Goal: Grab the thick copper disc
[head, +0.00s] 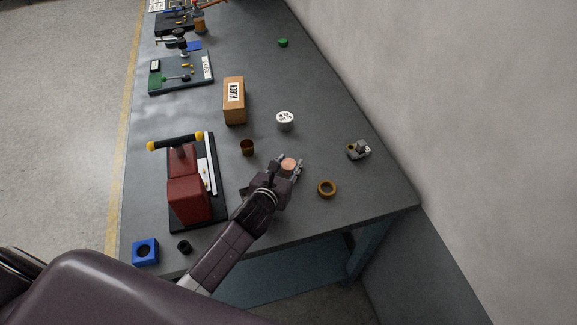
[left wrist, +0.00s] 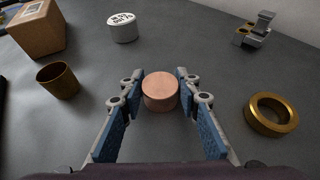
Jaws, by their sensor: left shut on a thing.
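The thick copper disc (left wrist: 160,92) is a short, pinkish copper cylinder on the grey table. In the left wrist view it sits between the tips of my left gripper (left wrist: 160,98), whose blue-padded fingers flank it on both sides. My left gripper is shut on it. In the head view the copper disc (head: 289,164) shows at the end of my left gripper (head: 290,166), and the fingers partly hide it. I cannot tell whether the disc is clear of the table. My right gripper is not in view.
A brass ring (head: 327,188) lies right of the gripper and a brown cup (head: 247,147) stands left. A white round container (head: 285,120), a cardboard box (head: 234,100) and a small metal fixture (head: 358,149) stand farther back. A red machine (head: 187,192) is at left.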

